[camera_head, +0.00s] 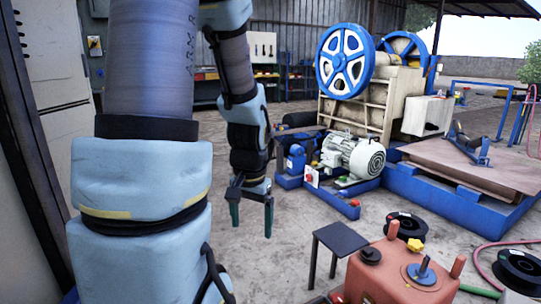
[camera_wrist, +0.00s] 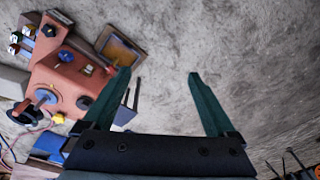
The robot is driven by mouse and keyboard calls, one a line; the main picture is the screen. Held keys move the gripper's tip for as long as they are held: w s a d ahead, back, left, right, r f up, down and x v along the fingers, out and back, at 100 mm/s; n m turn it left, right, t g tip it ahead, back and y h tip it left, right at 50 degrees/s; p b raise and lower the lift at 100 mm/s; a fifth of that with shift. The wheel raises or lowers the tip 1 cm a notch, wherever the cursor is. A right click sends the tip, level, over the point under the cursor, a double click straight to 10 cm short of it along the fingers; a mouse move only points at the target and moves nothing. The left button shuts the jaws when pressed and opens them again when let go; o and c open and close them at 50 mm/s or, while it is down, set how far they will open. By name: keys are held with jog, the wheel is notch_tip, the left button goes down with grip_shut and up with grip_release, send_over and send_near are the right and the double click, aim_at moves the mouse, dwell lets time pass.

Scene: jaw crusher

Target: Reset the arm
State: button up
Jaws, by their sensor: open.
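My gripper (camera_head: 251,211) hangs at the end of my light-blue arm, pointing down, left of centre in the head view. Its two dark green fingers are spread apart with nothing between them. In the wrist view my gripper (camera_wrist: 156,85) shows both fingers wide open over bare concrete floor. My arm is bent, with its upper part close to the head camera and its forearm further out.
A jaw crusher (camera_head: 372,85) with blue flywheels stands at the back. A motor (camera_head: 353,155) sits before it. A red-orange machine (camera_head: 395,278) and a small dark table (camera_head: 341,238) are at the front right. Black spools (camera_head: 405,226) lie nearby. Floor under the gripper is clear.

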jog(key=s+a+r+n+p, duration=0.1)
jog(key=r+p, duration=1.2)
jog(key=r, duration=0.1)
jog(key=s+a+r+n+p, duration=0.1)
jog(key=s+r+n+p, duration=0.1)
jog(key=r+p, duration=1.2)
jog(key=shift+a+r, duration=0.15)
jog(key=shift+r, duration=0.55)
